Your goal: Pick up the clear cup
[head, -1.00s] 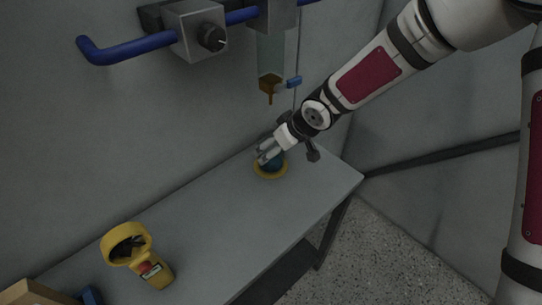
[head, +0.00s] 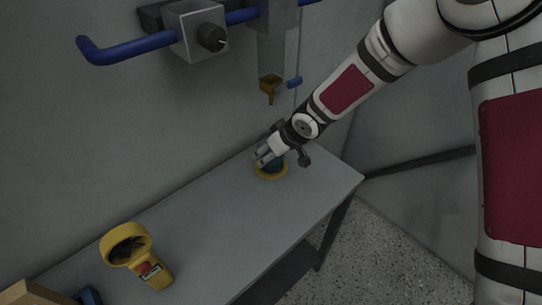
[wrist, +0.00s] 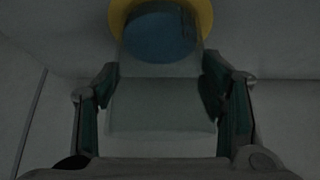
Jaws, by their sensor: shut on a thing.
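The clear cup (wrist: 160,118) shows in the wrist view as a pale, see-through shape between my two fingers. My gripper (wrist: 160,88) is shut on it, with one finger on each side. In the head view my gripper (head: 264,158) is low over the far end of the grey table, right above a yellow ring with a blue centre (head: 270,175). The ring also shows beyond the cup in the wrist view (wrist: 120,14). The cup is hard to make out in the head view. I cannot tell whether it touches the ring.
The grey table (head: 215,215) is clear along its middle. A yellow device with a round opening (head: 150,268) stands at the near left, beside a cardboard box (head: 30,292). A clear dispenser with an amber spout (head: 270,86) hangs on the wall above my gripper.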

